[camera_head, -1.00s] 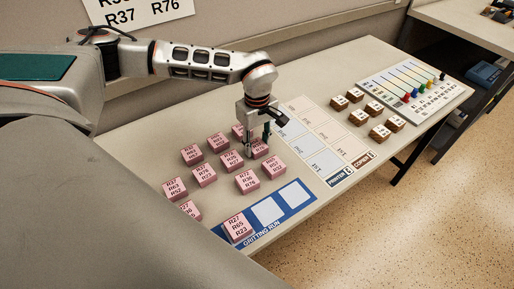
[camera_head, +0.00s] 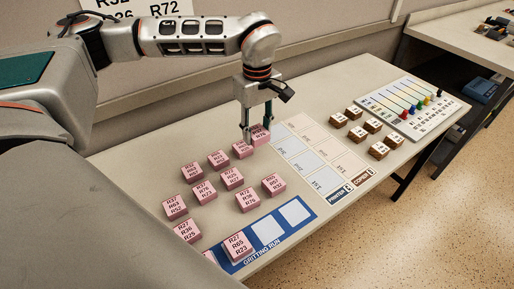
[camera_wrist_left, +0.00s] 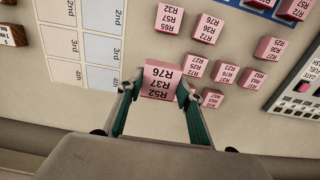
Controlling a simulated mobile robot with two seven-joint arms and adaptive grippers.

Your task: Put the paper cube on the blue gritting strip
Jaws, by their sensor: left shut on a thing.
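My left gripper (camera_head: 257,132) is shut on a pink paper cube (camera_head: 261,134), held above the table behind the other cubes. In the left wrist view the held cube (camera_wrist_left: 160,82) sits between the fingertips, its face reading R76, R37, R52. The blue gritting strip (camera_head: 282,221) lies along the table's front edge. A pink cube (camera_head: 237,247) marked R27, R65, R23 stands on its left part, and two white squares to the right are bare. A corner of the strip shows at the top of the wrist view. My right gripper is not in view.
Several other pink cubes (camera_head: 232,179) stand between the gripper and the strip. The printer and copier sheet (camera_head: 311,158) lies to the right, then several brown blocks (camera_head: 373,125) and a board with coloured sliders (camera_head: 412,103). A wall sign (camera_head: 120,8) hangs behind.

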